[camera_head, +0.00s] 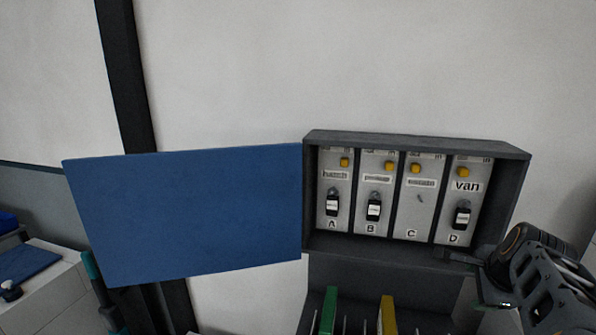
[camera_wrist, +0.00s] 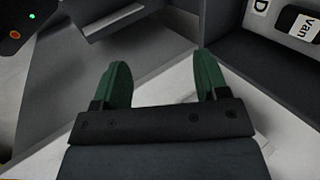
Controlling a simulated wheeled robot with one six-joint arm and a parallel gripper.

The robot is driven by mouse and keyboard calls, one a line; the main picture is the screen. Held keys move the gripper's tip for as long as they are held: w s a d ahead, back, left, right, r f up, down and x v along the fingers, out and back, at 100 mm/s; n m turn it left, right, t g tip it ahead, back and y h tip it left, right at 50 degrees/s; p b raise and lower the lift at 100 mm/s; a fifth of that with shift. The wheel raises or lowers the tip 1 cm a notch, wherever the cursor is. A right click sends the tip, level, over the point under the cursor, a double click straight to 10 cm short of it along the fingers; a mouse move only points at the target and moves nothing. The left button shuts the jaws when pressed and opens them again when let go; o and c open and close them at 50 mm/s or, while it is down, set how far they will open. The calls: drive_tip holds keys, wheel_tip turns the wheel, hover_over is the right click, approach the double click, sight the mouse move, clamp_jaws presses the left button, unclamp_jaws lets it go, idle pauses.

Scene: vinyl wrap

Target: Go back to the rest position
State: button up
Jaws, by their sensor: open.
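My gripper shows in the wrist view (camera_wrist: 162,75) with its two green fingers apart and nothing between them. In the head view my wrist is at the lower right, by the cabinet's lower right corner; whether it touches the cabinet I cannot tell. The dark key cabinet (camera_head: 420,138) hangs on the wall, its blue door (camera_head: 185,215) swung open to the left. Black key fobs hang at A (camera_head: 332,204), B (camera_head: 373,207) and D (camera_head: 462,214). Panel C (camera_head: 413,215) shows only a small hook. The D fob also shows in the wrist view (camera_wrist: 300,24).
Below the cabinet is a dark rack with a green item (camera_head: 329,310) and a yellow item (camera_head: 388,315). A white counter (camera_head: 50,295) with a blue cloth (camera_head: 28,262) stands at the lower left. A dark post (camera_head: 122,80) runs up the wall. The wall above is bare.

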drive_tip(key=s+a+f+n, duration=0.2)
drive_tip(key=a+n, duration=0.4)
drive_tip(key=n, duration=0.1)
drive_tip(key=s+a+f+n+g+y, duration=0.1)
drive_tip(key=s+a+f+n, duration=0.2)
drive_tip(key=a+n, duration=0.4)
drive_tip(key=s+a+f+n, duration=0.2)
drive_tip(key=a+n, duration=0.4)
drive_tip(key=n, duration=0.1)
drive_tip(key=shift+s+a+f+g+y, duration=0.3)
